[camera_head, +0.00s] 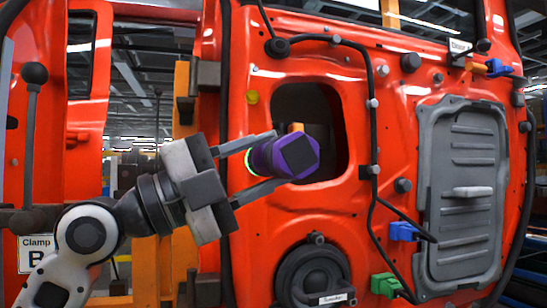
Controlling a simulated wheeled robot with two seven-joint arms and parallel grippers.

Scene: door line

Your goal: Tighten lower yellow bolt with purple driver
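The purple driver (268,158) is in front of the red door, at the left edge of its dark opening. My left gripper (277,160) reaches in from the left, with one finger above the driver and one below it, shut on its body. A dark square end of the driver faces me, and a green ring shows at its left side. One yellow bolt (252,97) shows on the door above the driver. The lower yellow bolt is not visible; the driver and gripper cover part of the door there. My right gripper is not in view.
The red door (320,215) fills the middle and right. It carries a black cable, a round speaker (313,275), a grey panel (463,190), and blue (403,231) and green (385,285) connectors. A clamp lever (33,120) with a "Clamp B" sign (37,253) stands at left.

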